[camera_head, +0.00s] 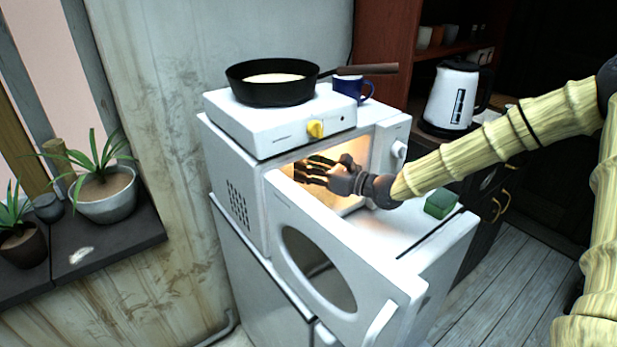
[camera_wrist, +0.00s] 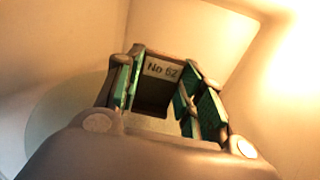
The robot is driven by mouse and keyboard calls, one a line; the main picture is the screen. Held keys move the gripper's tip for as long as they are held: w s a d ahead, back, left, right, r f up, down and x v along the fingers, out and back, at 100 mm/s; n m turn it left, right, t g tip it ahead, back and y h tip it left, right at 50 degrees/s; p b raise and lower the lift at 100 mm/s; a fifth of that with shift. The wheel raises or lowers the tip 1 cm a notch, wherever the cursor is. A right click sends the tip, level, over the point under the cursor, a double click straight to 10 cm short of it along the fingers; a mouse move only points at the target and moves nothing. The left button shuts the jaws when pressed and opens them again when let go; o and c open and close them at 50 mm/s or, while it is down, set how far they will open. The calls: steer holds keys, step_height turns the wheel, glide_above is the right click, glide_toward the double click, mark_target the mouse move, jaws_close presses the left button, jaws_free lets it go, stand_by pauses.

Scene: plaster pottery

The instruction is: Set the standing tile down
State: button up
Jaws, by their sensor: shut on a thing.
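A tile (camera_wrist: 162,68) marked "No 62" shows in the wrist view, with a pale lettered face above a dark brown part. It stands between the green-padded fingers of my gripper (camera_wrist: 158,92), which is shut on it. In the head view my gripper (camera_head: 318,170) reaches into the lit microwave (camera_head: 240,207) through its open door. The tile cannot be made out there among the dark fingers. Whether its lower edge touches the microwave floor is hidden.
The microwave door (camera_head: 340,262) hangs open in front. A hot plate (camera_head: 285,122) with a black pan (camera_head: 270,92) sits on top, beside a blue mug (camera_head: 352,87). A green block (camera_head: 441,204) and a kettle (camera_head: 453,97) stand to the right. The microwave walls are close around my gripper.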

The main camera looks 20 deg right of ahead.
steer(key=shift+f+p, duration=0.3)
steer(key=shift+f, duration=1.5)
steer(key=shift+f, duration=0.1)
steer(key=o, duration=1.1)
steer(key=shift+s+d, duration=0.3)
steer(key=shift+d, duration=0.1)
steer(key=shift+b+v, duration=0.35)
steer(key=shift+v, duration=5.15)
